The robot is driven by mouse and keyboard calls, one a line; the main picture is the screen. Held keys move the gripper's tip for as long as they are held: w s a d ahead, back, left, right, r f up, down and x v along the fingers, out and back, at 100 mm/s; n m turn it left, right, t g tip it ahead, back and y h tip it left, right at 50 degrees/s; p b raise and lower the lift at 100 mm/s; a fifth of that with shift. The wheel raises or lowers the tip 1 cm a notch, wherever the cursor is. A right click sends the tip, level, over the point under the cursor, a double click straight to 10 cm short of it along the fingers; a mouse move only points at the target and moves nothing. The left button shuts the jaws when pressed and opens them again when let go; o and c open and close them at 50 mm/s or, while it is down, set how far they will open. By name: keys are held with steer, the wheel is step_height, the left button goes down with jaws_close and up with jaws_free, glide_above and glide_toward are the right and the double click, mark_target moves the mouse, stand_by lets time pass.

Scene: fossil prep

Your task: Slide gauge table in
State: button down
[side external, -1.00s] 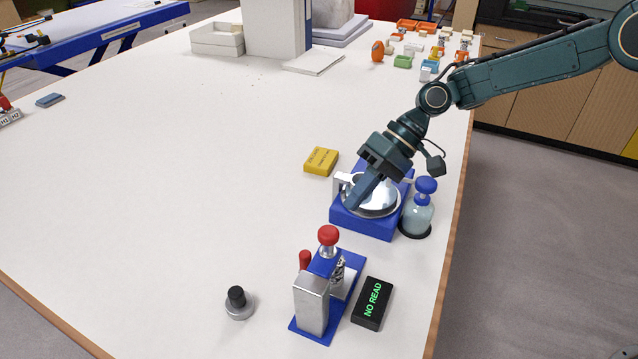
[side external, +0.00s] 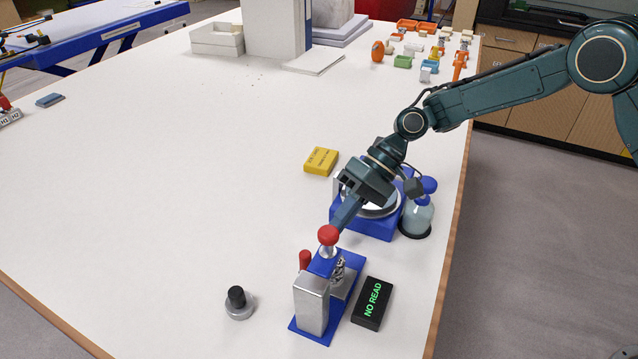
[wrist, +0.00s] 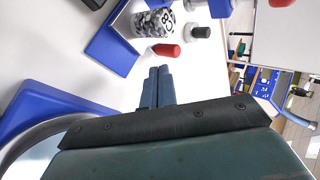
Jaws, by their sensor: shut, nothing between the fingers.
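The gauge (side external: 311,305) stands near the table's front on a blue base, with a silver block, a red ball knob (side external: 328,235) on top and a red handle (side external: 304,260) at its left. A small patterned piece (side external: 338,271) sits in it, partly hidden; in the wrist view it is a speckled cylinder (wrist: 154,22) with dark marks. I cannot clearly make out the sliding table. A black display (side external: 373,303) beside it reads NO READ. My gripper (side external: 335,224) is shut and empty, just behind the red knob; its fingers (wrist: 158,72) also show in the wrist view. Contact is unclear.
A blue unit with a round metal pan (side external: 372,228) lies under my wrist, partly hidden. A blue-capped bottle (side external: 416,217) stands close at its right. A yellow box (side external: 321,161) and a black-knobbed metal piece (side external: 238,303) lie to the left. The table's left side is mostly clear.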

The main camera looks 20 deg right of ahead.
steer(key=shift+x, duration=2.55)
steer(key=shift+s+a, duration=1.5)
steer(key=shift+s, duration=0.05)
steer(key=shift+r, duration=0.1)
steer(key=v, duration=1)
steer(key=shift+w+d, duration=0.25)
